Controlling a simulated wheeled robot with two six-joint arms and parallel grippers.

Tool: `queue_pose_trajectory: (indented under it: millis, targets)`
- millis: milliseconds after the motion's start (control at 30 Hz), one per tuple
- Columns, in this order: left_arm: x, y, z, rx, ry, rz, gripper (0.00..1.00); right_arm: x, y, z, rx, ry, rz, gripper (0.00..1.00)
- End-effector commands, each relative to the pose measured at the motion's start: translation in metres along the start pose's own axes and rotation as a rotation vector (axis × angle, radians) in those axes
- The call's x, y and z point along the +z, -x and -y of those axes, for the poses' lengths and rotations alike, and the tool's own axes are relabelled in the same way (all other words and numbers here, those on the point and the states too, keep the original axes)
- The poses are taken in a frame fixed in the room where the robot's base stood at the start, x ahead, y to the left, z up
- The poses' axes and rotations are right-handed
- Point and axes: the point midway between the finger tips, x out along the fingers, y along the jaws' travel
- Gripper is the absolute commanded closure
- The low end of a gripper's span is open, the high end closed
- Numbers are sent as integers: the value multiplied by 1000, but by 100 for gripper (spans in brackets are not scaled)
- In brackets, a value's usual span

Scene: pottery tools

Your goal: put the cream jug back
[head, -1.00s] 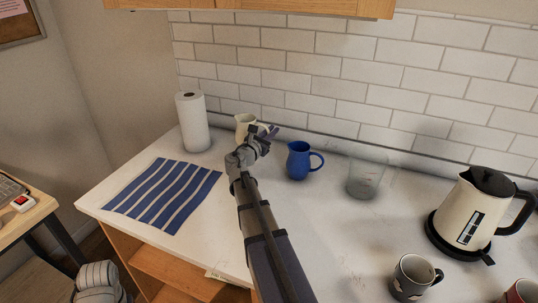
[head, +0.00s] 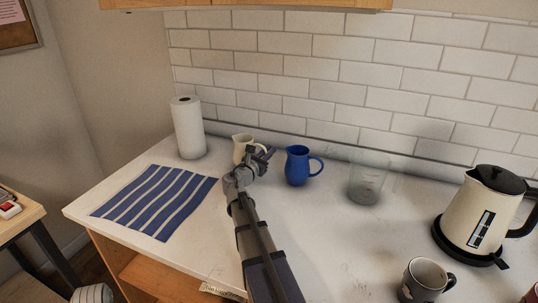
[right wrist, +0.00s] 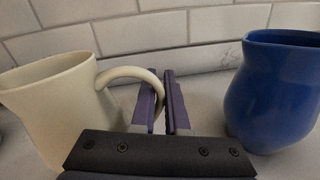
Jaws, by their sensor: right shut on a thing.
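The cream jug (head: 240,143) is upright near the back of the counter, between the paper towel roll and the blue jug. My right gripper (head: 266,153) is at its right side. In the right wrist view the jug (right wrist: 50,110) is on the left, and its handle curves to the gripper's fingers (right wrist: 162,95). The gripper is shut on the handle. The jug's base is partly hidden, so I cannot tell if it touches the counter. My left gripper is out of view.
The blue jug (head: 298,166) stands close to the right of my gripper. A clear beaker (head: 367,180), a kettle (head: 474,215) and a grey mug (head: 424,278) are farther right. A paper towel roll (head: 188,128) and striped cloth (head: 157,201) are left.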

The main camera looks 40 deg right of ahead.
Motion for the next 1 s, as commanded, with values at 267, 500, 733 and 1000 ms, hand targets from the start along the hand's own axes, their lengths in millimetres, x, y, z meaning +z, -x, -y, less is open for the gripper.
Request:
queue_pose_trajectory:
  millis: [267, 500, 733, 1000]
  targets:
    - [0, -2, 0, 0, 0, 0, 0, -2, 0, 0, 0, 0, 0, 78]
    - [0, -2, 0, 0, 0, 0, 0, -2, 0, 0, 0, 0, 0, 58]
    - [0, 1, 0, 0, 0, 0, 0, 1, 0, 0, 0, 0, 0, 58]
    - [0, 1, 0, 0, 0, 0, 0, 1, 45, 1, 4, 0, -1, 58]
